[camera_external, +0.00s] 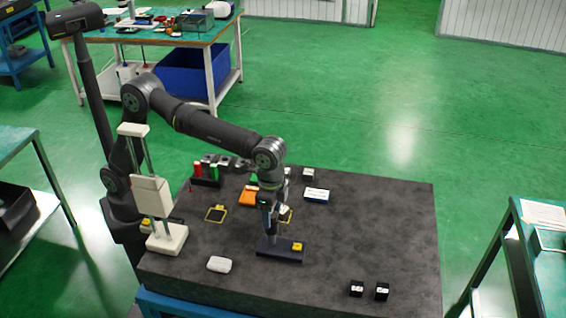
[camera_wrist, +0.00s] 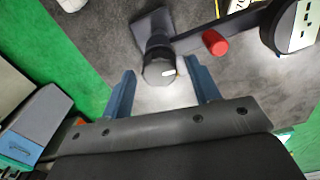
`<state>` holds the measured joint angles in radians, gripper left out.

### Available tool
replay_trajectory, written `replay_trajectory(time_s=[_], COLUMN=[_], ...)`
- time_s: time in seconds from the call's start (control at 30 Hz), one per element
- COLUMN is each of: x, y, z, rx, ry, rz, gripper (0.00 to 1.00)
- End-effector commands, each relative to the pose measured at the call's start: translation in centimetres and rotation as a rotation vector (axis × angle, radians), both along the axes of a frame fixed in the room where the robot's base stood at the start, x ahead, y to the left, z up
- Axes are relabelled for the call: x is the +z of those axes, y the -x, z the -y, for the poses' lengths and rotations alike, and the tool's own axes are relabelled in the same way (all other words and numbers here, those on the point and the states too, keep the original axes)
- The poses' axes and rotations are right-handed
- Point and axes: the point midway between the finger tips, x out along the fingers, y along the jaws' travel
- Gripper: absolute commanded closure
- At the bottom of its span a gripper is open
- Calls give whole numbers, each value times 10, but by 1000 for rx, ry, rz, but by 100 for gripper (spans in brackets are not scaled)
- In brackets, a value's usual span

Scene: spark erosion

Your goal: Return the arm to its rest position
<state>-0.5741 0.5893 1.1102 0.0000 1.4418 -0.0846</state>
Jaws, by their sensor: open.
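My gripper (camera_external: 271,228) points down over the dark stone table (camera_external: 350,240), at or just above a dark block (camera_external: 278,255) with a yellow part on its right end. In the wrist view my gripper (camera_wrist: 164,90) has its two blue fingers spread apart. A dark round post with a pale end (camera_wrist: 159,70) shows between and beyond the fingers; I cannot tell whether either finger touches it. My arm is stretched out from its base at the left, bent down at the wrist.
A white stand (camera_external: 152,195) rises beside my arm. A rack with red and green cylinders (camera_external: 207,175), an orange box (camera_external: 249,196) and a blue-and-white box (camera_external: 316,195) are behind. The table's right side is mostly clear.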

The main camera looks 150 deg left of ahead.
Motion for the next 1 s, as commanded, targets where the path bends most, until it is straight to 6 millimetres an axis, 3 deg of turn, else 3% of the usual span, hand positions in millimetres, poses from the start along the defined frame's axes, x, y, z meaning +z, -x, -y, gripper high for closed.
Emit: replay_trajectory(time_s=[1.0], x=[0], y=[0], z=[2], rx=[-759], ry=[0], rz=[0], gripper=[44])
